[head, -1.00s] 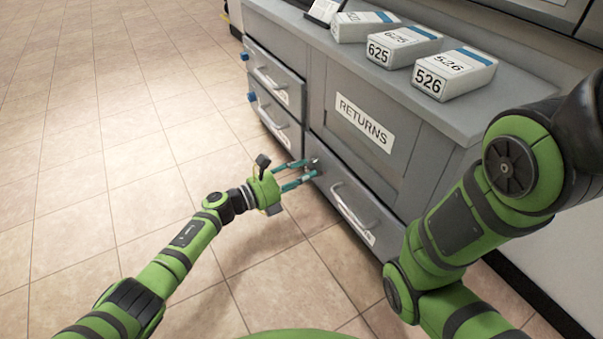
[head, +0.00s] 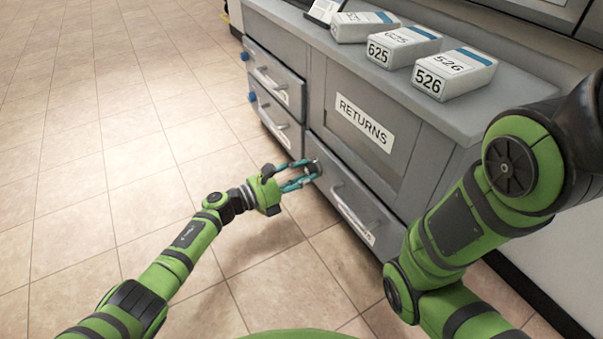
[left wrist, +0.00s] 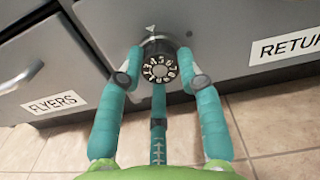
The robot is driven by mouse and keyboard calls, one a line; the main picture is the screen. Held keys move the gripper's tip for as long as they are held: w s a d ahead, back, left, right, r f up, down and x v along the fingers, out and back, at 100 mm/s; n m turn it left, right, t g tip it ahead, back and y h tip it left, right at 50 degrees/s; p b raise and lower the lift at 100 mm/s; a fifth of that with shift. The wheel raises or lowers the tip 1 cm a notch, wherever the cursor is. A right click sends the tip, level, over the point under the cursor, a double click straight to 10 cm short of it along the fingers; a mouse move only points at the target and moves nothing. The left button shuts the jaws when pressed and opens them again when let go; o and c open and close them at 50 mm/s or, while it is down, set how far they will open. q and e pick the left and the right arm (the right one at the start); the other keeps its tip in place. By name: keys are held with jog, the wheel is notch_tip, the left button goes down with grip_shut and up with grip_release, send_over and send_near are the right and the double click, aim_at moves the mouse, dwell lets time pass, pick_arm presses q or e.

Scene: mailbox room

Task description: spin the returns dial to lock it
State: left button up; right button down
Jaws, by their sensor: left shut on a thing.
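The returns dial (left wrist: 160,68) is a round black knob with white numbers on a grey cabinet front, with a small pointer mark above it. In the head view the dial (head: 315,168) is small, near the upper left corner of the lower drawer (head: 350,200). My left gripper (left wrist: 160,82) has its teal fingers closed around the dial, one on each side and a third below. The left gripper (head: 302,177) reaches the dial from the left in the head view. The numbers are too small to read surely. My right arm shows at right, but its gripper is out of view.
A RETURNS sign (head: 365,122) is on the panel above the drawer. Drawers with bar handles and blue knobs stand at left, one labelled FLYERS (left wrist: 55,102). Numbered boxes (head: 453,72) lie on the counter (head: 440,110). The tiled floor (head: 110,160) at left is clear.

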pick_arm(q)
jog(key=o, duration=1.1)
jog(key=shift+s+d+f, duration=0.1)
jog(key=shift+o, duration=0.2)
jog(key=shift+s+a, duration=0.15)
jog(key=shift+a, duration=0.3)
jog(key=v, duration=1.1)
